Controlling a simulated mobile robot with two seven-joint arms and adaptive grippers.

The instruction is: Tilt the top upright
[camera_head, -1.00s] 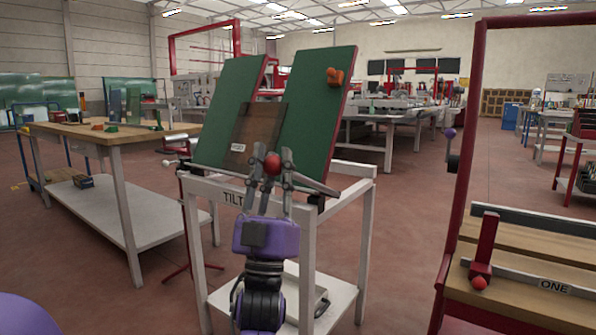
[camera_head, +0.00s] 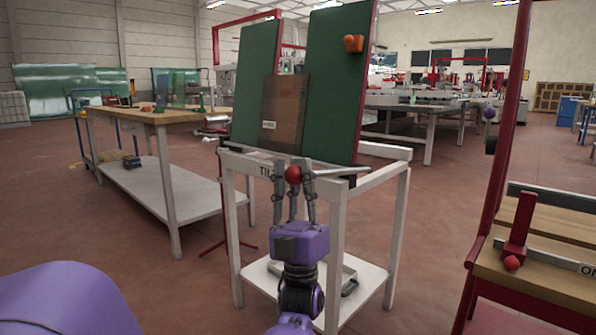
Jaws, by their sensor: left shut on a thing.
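The tilting top has two green panels (camera_head: 333,85) and stands steeply raised, close to upright, on a white frame table (camera_head: 378,185) with a partly hidden "TILT" label. A brown see-through sheet (camera_head: 285,112) with a small white label leans against the panels. A red ball knob (camera_head: 293,174) shows at the top's lower front edge. My left gripper (camera_head: 293,182) comes up from below, with its fingers shut around the red knob. The fingers partly hide the knob and the label. My right gripper is out of view.
An orange object (camera_head: 353,43) is on the right green panel. A wooden-topped workbench (camera_head: 150,116) stands at left. A red frame with a wooden bench (camera_head: 552,225), holding another red knob (camera_head: 512,263), is close at right. Open floor lies between them and the white table.

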